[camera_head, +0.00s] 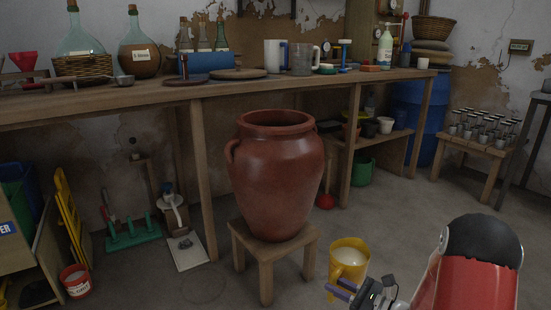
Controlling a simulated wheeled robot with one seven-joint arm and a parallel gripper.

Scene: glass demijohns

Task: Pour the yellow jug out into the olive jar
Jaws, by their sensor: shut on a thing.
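The yellow jug (345,272) is at the bottom right of centre, roughly upright, with a pale cream content showing inside its rim. My gripper (345,290) reaches in from the lower right and is shut on the jug at its handle side. The fingers hide part of the handle, and the jug's base is hard to make out. The olive jar (277,180) is a big red-brown clay jar with a wide open mouth, upright on a low wooden stool (266,265). The jug is to the right of the jar and lower than its mouth. The jar's inside is dark.
A long wooden bench (130,98) with demijohns (138,57), mugs (275,55) and bottles runs behind the jar, its edge above the jar's mouth in the picture. A low table with cups (475,145) stands at right. The floor between is clear.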

